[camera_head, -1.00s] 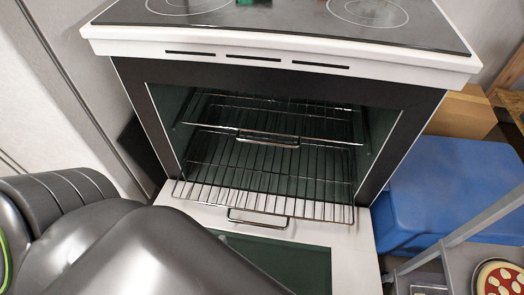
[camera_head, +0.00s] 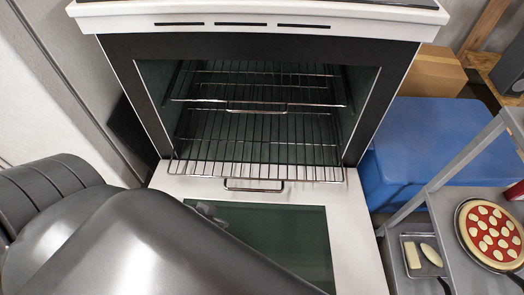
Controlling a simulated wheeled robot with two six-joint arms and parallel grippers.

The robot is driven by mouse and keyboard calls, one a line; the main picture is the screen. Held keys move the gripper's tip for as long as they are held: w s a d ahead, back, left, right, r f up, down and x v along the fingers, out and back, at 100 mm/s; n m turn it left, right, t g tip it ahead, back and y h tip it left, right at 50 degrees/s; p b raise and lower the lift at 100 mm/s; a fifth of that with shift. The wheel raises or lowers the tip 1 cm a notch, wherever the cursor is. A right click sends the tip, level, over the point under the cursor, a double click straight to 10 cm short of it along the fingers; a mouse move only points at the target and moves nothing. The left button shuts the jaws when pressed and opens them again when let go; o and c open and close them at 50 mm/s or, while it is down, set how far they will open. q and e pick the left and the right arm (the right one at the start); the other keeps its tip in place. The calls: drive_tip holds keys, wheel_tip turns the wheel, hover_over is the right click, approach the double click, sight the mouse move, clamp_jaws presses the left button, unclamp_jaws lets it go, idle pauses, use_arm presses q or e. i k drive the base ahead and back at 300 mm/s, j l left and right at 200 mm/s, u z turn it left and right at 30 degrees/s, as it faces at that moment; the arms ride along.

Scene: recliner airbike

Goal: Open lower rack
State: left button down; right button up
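The oven door (camera_head: 335,240) is folded down open. The lower rack (camera_head: 255,172) is a wire rack whose front edge sticks out past the oven opening, above the inner end of the door. Its handle loop (camera_head: 254,186) hangs at the front middle. The upper rack (camera_head: 258,104) is inside the oven, with its own handle (camera_head: 256,108). My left arm covers the lower left of the view. A small dark part at its edge looks like the tip of my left gripper (camera_head: 207,216), below the lower rack's handle; its fingers are mostly hidden. My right gripper is not visible.
A blue bin (camera_head: 432,145) and a cardboard box (camera_head: 430,73) stand right of the oven. A grey shelf cart at lower right holds a pizza (camera_head: 492,233) and a small tray (camera_head: 422,255). A wall is close on the left.

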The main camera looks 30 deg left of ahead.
sight(283, 184)
drive_tip(key=k+j+z, duration=0.55)
drive_tip(key=k+z, duration=0.25)
drive_tip(key=j+z, duration=0.3)
drive_tip(key=j, duration=0.35)
drive_tip(key=j+z, duration=0.3)
drive_tip(key=j, duration=0.3)
drive_tip(key=k, duration=0.05)
